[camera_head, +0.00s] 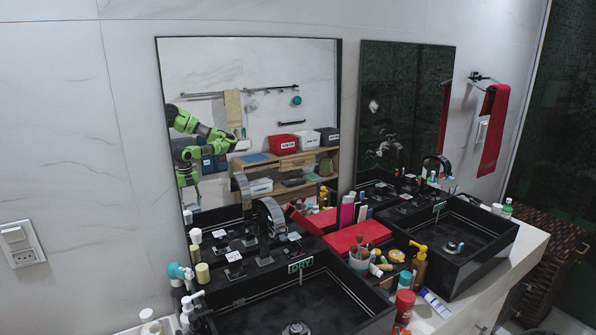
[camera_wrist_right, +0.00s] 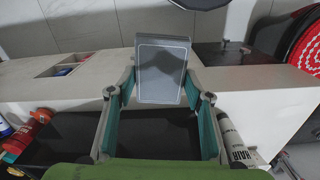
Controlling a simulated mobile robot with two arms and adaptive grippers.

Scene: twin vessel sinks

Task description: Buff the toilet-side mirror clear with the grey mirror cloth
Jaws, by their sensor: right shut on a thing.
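My right gripper (camera_wrist_right: 160,88) is shut on a grey rectangular cloth (camera_wrist_right: 162,65) with a pale edge line, held upright between its fingertips in the right wrist view. In the head view a large left mirror (camera_head: 290,85) and a narrower, darker right mirror (camera_head: 405,95) hang on the wall behind the sinks. The left mirror looks clear and reflects a green arm of mine and shelves. The pictures do not settle which mirror is the toilet-side one. Neither gripper shows directly in the head view, and the left gripper is not seen.
Two black vessel sinks (camera_head: 345,290) (camera_head: 478,225) stand on a pale counter (camera_head: 500,280). A red box (camera_head: 358,236), a soap bottle (camera_head: 419,268) and several toiletries crowd between them. A red towel (camera_head: 493,130) hangs right of the mirrors. The left wall is clear apart from a switch plate (camera_head: 22,243).

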